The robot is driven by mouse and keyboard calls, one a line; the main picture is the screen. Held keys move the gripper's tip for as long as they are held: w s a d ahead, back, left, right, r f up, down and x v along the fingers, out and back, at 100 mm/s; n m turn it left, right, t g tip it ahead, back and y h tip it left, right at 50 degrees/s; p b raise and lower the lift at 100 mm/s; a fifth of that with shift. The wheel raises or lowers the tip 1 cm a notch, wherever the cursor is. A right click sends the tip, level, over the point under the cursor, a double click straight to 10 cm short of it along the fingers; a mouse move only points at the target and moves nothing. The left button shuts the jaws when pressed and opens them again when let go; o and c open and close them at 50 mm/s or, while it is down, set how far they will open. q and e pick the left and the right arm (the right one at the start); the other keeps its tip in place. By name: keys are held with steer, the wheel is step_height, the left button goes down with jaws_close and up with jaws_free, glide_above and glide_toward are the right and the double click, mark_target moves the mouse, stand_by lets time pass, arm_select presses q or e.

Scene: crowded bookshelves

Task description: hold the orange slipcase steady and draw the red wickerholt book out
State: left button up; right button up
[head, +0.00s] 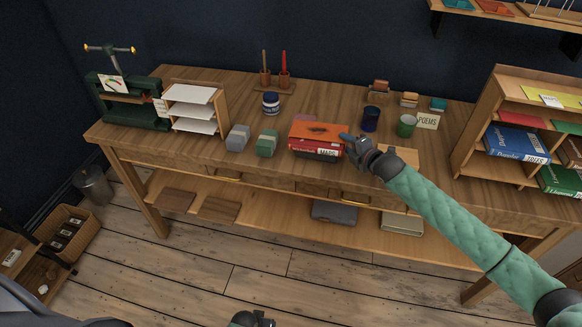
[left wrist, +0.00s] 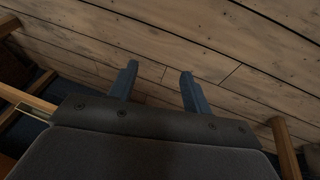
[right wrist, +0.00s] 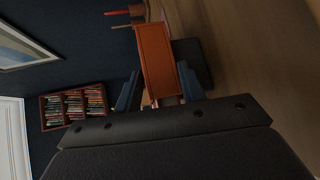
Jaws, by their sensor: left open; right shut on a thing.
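The orange slipcase (head: 318,130) lies flat near the table's front edge in the head view, a dark mark on its top. A red spine (head: 305,146) shows along its front side, with a white label that seems to read MAPS; I cannot read Wickerholt on it. A dark block shows under it. My right gripper (head: 347,140) is shut on the slipcase's right end. In the right wrist view the slipcase (right wrist: 156,62) runs between its fingers. My left gripper (head: 250,320) is low at the bottom edge; in the left wrist view (left wrist: 157,80) it is open and empty over the floor.
Grey (head: 237,138) and green (head: 267,143) blocks stand left of the slipcase. A jar (head: 271,103) stands behind. A bookshelf (head: 487,118) bounds the right side.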

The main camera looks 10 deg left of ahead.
arm_select(q)
steer(key=w+d+r+n+t+h, duration=0.1)
steer(key=w+r+n+t+h, duration=0.15)
steer(key=w+r, duration=0.95)
steer(key=n+t+h, duration=0.7)
steer(key=n+t, duration=0.1)
glide_toward(317, 152)
steer(key=shift+y, duration=0.25)
steer(key=x, duration=1)
steer(key=shift+s+d+r, duration=0.1)
steer(key=shift+d, duration=0.05)
jaws_close()
